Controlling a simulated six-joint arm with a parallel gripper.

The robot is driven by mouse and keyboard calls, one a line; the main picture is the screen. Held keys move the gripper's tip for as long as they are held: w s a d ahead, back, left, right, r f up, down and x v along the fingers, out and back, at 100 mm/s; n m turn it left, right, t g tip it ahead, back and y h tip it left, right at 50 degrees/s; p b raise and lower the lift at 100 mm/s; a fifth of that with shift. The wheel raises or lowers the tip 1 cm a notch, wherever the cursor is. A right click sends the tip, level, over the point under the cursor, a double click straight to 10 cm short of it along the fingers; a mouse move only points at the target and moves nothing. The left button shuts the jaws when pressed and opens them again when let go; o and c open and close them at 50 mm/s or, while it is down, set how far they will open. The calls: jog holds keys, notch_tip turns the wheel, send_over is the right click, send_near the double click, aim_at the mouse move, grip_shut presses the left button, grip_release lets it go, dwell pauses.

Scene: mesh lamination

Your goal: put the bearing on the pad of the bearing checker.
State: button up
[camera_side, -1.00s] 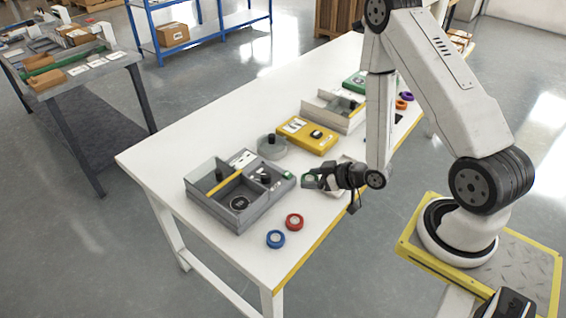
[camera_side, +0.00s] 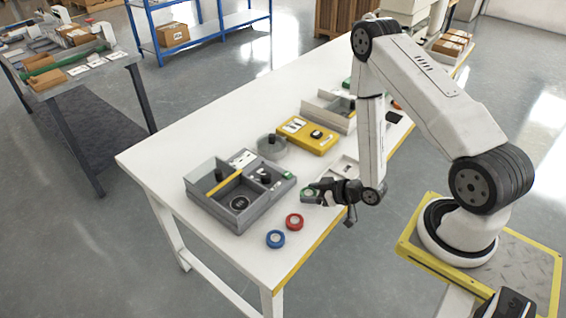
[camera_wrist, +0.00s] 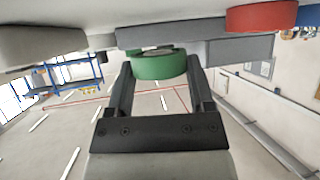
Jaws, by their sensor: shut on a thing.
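My gripper (camera_side: 318,193) is shut on a green ring (camera_wrist: 158,65) with a pale centre, which shows between the two fingers in the wrist view. The ring (camera_side: 309,195) is just right of the grey tray in the side view, low over the table; I cannot tell whether it touches it. A dark round piece (camera_side: 240,203) lies in the tray's front compartment; I cannot tell if it is the bearing. A yellow box (camera_side: 296,141) with a dark round spot on top stands behind; I cannot tell if it is the checker.
The grey divided tray (camera_side: 207,209) is beside my gripper. A red ring (camera_side: 294,222) and a blue ring (camera_side: 275,239) lie nearer the table's front edge. A round grey holder (camera_side: 272,150) and an open grey box (camera_side: 318,112) stand farther back. The table's left side is clear.

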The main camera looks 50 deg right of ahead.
jog(key=shift+f, duration=1.2)
jog(key=shift+f, duration=0.2)
jog(key=o, duration=1.3)
jog(key=shift+c, duration=0.2)
jog(key=shift+s+r, duration=0.1)
jog(key=shift+s, duration=0.05)
jog(key=shift+v, duration=3.75)
jog(key=shift+r, duration=0.1)
